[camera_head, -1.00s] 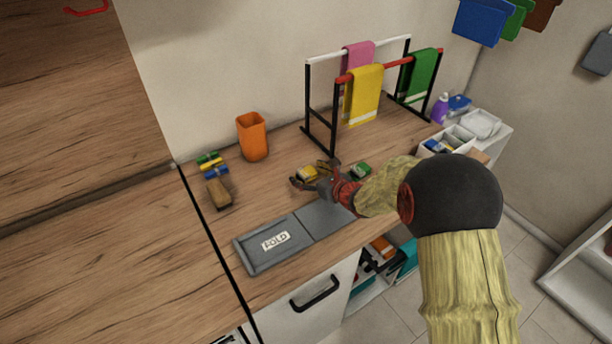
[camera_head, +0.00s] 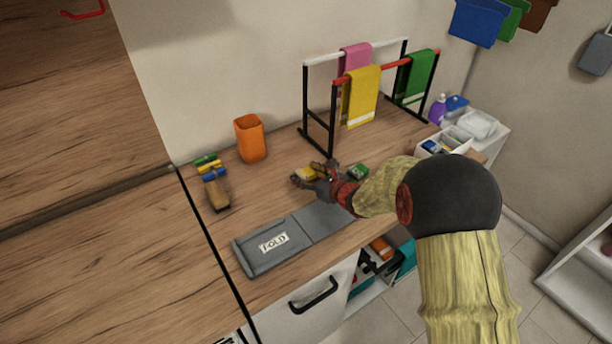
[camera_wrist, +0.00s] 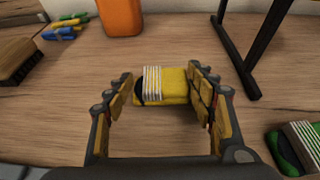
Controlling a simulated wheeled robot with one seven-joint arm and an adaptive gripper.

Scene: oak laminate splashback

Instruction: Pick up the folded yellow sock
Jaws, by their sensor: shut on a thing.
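The folded yellow sock (camera_wrist: 172,86), with a white striped band, lies on the wooden counter between the two fingers of my gripper (camera_wrist: 162,92) in the wrist view. My gripper is shut on it, with the fingers at its left and right ends. In the head view the sock (camera_head: 305,174) is partly hidden by my gripper (camera_head: 311,175). I see no clear gap between sock and counter.
A folded green sock (camera_head: 358,171) lies to the right. The drying rack (camera_head: 320,125) stands behind, with an orange cup (camera_head: 251,138) to its left. A brush (camera_head: 217,193) and the grey folding board (camera_head: 255,258) are on the counter. Bare counter lies left of the sock.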

